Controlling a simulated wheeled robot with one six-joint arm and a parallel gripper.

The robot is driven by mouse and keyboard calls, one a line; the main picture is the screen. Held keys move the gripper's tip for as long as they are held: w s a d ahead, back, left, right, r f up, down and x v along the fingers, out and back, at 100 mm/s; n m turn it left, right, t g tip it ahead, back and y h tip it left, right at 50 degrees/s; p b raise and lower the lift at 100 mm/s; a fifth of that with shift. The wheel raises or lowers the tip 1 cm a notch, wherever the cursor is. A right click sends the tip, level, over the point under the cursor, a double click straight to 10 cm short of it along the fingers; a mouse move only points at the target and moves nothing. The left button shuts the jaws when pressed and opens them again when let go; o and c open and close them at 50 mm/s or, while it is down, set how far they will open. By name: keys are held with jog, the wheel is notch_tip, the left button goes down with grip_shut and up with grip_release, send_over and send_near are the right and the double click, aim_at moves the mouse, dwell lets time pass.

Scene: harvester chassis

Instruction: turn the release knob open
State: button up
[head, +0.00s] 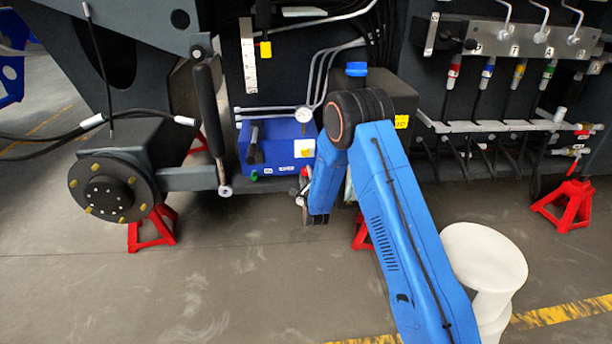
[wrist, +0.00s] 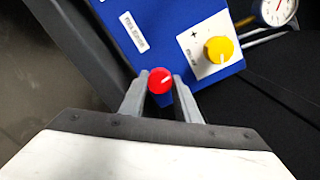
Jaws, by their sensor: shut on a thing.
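The round red knob (wrist: 160,80) sits at the lower edge of the blue box (wrist: 165,25) in the wrist view. A short white mark shows on its face. My gripper (wrist: 160,85) has one finger on each side of the knob and is shut on it. A white label (wrist: 133,31) is on the box near the knob, its text hard to read. In the head view the blue box (head: 275,130) is low on the chassis, and my blue arm reaches to its right end, largely hiding the knob.
A yellow knob (wrist: 218,49) on a white plate is right of the red knob. A gauge (head: 303,114) is above the box. A black lever (head: 254,145) and a green knob (head: 254,176) are on its left part. Red stands (head: 152,229) hold the chassis; floor in front is open.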

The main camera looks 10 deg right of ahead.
jog(key=n, duration=0.8)
jog(key=shift+a+n, duration=0.1)
jog(key=shift+n, duration=0.2)
jog(key=n, duration=0.8)
jog(key=shift+n+h, duration=0.3)
jog(key=shift+n, duration=0.1)
jog(key=n, duration=0.3)
jog(key=shift+n, duration=0.3)
jog(key=n, duration=0.4)
jog(key=shift+f+h, duration=0.1)
jog(key=shift+h, duration=0.2)
jog(key=n, duration=0.4)
jog(key=shift+n, duration=0.3)
jog(key=shift+s+n, duration=0.1)
jog(key=shift+n, duration=1.8)
